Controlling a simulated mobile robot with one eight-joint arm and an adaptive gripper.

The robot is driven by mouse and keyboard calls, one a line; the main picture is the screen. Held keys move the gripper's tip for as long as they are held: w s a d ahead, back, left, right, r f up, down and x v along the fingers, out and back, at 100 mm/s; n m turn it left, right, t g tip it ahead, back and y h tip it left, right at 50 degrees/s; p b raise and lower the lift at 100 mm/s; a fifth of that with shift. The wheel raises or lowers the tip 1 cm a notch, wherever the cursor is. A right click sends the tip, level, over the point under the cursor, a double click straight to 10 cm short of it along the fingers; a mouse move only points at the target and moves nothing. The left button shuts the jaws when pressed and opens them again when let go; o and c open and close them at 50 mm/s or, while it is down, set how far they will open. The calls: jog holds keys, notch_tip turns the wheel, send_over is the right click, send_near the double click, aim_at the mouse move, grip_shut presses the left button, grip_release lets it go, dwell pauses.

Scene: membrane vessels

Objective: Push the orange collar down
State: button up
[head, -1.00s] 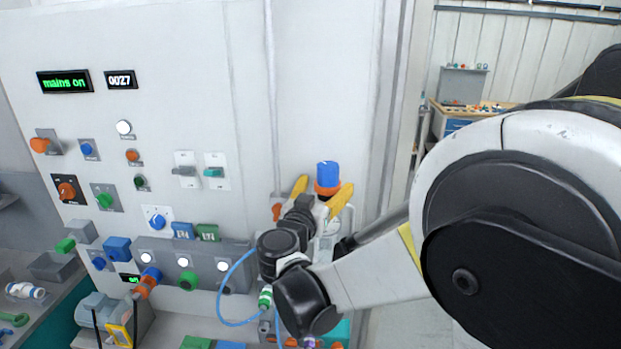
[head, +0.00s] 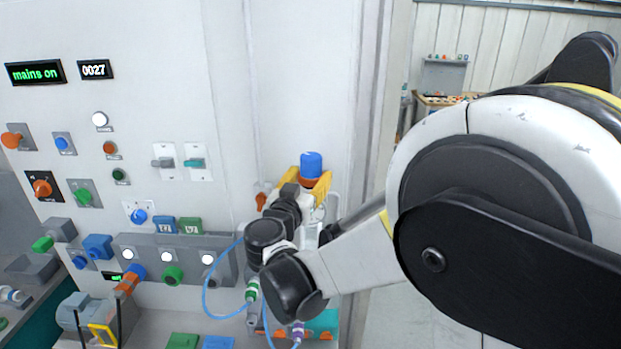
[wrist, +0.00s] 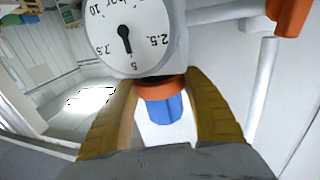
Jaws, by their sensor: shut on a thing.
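The orange collar (wrist: 161,89) sits at the base of a blue knob (wrist: 163,110), between the knob and a round white gauge (wrist: 132,32) in the wrist view. My gripper (wrist: 161,80) has its two yellow fingers shut on the collar, one at each side. In the head view the blue knob (head: 311,165) stands upright above my gripper (head: 314,178). Only a little of the orange collar (head: 311,183) shows there between the yellow fingers.
White pipes run beside the gauge, and an orange handle (wrist: 289,14) is at upper right in the wrist view. The grey panel (head: 225,60) with switches, buttons and lamps is to the left. A blue hose (head: 207,285) loops below my gripper.

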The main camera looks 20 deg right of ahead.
jog(key=shift+f, duration=0.15)
jog(key=o, duration=1.4)
jog(key=v, duration=1.2)
